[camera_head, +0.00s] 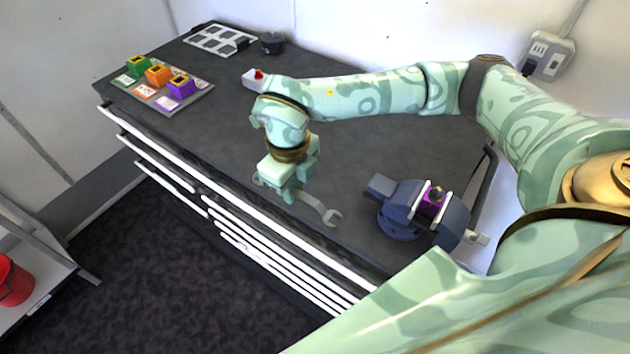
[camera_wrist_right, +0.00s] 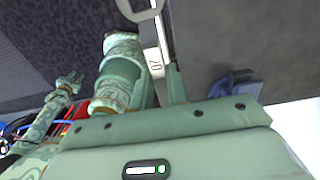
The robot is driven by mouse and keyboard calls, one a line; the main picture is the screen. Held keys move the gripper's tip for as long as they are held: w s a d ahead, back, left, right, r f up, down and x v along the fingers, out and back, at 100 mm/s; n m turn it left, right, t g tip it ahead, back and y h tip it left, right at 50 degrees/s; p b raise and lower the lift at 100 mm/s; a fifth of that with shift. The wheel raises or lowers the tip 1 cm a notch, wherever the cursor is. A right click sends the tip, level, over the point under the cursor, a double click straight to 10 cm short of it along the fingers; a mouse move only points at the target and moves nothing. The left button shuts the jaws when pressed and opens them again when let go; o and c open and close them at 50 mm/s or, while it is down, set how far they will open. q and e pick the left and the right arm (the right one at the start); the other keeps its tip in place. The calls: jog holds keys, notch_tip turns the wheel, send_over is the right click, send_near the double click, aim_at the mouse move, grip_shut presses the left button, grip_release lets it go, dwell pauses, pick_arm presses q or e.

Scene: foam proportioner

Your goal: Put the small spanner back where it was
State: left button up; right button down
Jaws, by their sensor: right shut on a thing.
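A grey spanner (camera_head: 325,213) is held in my right gripper (camera_head: 291,193) over the front part of the dark worktop. Its open jaw points right, toward the vise, and its other end shows left of the fingers. In the right wrist view the spanner (camera_wrist_right: 151,40) runs up from between the fingers, with "20" marked on its shank. My right gripper is shut on it; I cannot tell whether the spanner touches the worktop. A pale green arm end (camera_wrist_right: 70,83), seemingly my left gripper, shows small in the right wrist view; its jaws are unclear.
A blue vise (camera_head: 400,222) holding a purple block (camera_head: 433,203) stands right of the spanner. A grey board (camera_head: 190,98) with green, orange and purple blocks is at the left. A pale tray (camera_head: 217,39) and dark round pot (camera_head: 272,43) stand behind. The worktop's middle is clear.

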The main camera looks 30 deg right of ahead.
jog(key=w+d+f, duration=0.3)
jog(key=w+d, duration=0.2)
jog(key=d, duration=0.1)
send_over(315, 188)
jog(key=f, duration=0.5)
jog(key=shift+a+f+b, duration=0.25)
jog(key=shift+f+b, duration=0.05)
jog(key=shift+d+f, duration=0.2)
jog(key=shift+f, duration=0.05)
jog(key=shift+w+f, duration=0.15)
jog(key=shift+f, duration=1.45)
jog(key=shift+f, duration=0.15)
jog(key=c, duration=1.4)
grip_release()
jog(key=shift+o, duration=0.2)
